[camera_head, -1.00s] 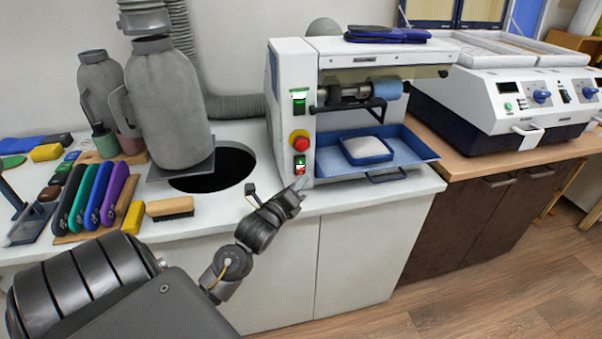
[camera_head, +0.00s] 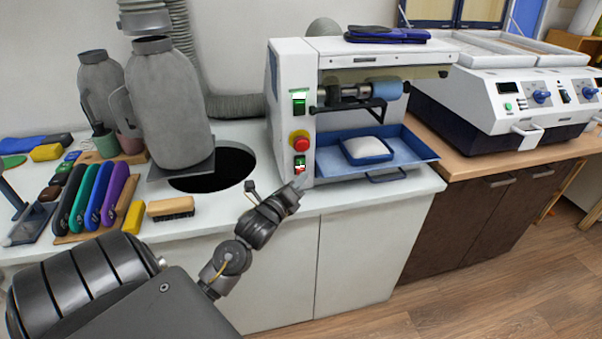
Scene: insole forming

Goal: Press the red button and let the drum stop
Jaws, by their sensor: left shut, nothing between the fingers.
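The white grinding machine (camera_head: 288,75) stands on the counter. Its front panel has a green lit switch (camera_head: 299,96), a red mushroom knob on a yellow base (camera_head: 300,140) and a small red button (camera_head: 300,170) at the bottom. The blue drum (camera_head: 386,89) sits on a shaft at the machine's upper front; whether it spins cannot be told. My left gripper (camera_head: 296,186) is shut and empty, pointing up to the right. In the picture its tip is just below the small red button; contact cannot be made out. My right gripper is not in view.
A blue tray with a handle (camera_head: 415,152) sits under the drum, holding a smaller blue tray. A grey canister (camera_head: 172,105), a dark round hole (camera_head: 222,168), a brush (camera_head: 170,208) and coloured tools lie to the left. A white machine with dials (camera_head: 510,90) stands at right.

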